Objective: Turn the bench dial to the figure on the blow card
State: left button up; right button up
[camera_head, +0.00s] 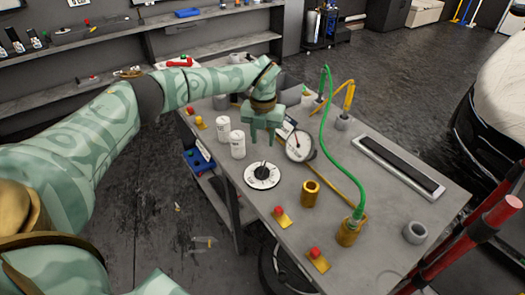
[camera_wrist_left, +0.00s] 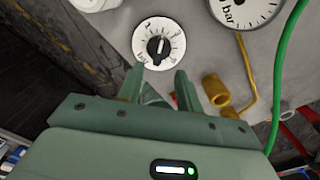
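The bench dial (camera_head: 262,175) is a white disc with dark markings and a black knob at its centre, lying on the grey bench. It also shows in the left wrist view (camera_wrist_left: 158,44), with the knob's long axis close to upright there. My left gripper (camera_head: 262,141) is open and empty above the bench, behind the dial in the head view. In the left wrist view its two fingers (camera_wrist_left: 160,76) stand apart just below the dial, not touching the knob. A pale card is partly hidden behind the gripper; its figure is unreadable. My right gripper is not in view.
A round pressure gauge (camera_head: 299,147) stands right of the dial. Two white canisters (camera_head: 237,144) stand left of it. Brass fittings (camera_head: 310,193), a green hose (camera_head: 335,150) and red buttons (camera_head: 315,252) are nearby.

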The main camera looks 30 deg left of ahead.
pick_arm(q)
notch_tip(320, 180, up, 6)
jog(key=shift+r, duration=0.15)
dwell(0.6)
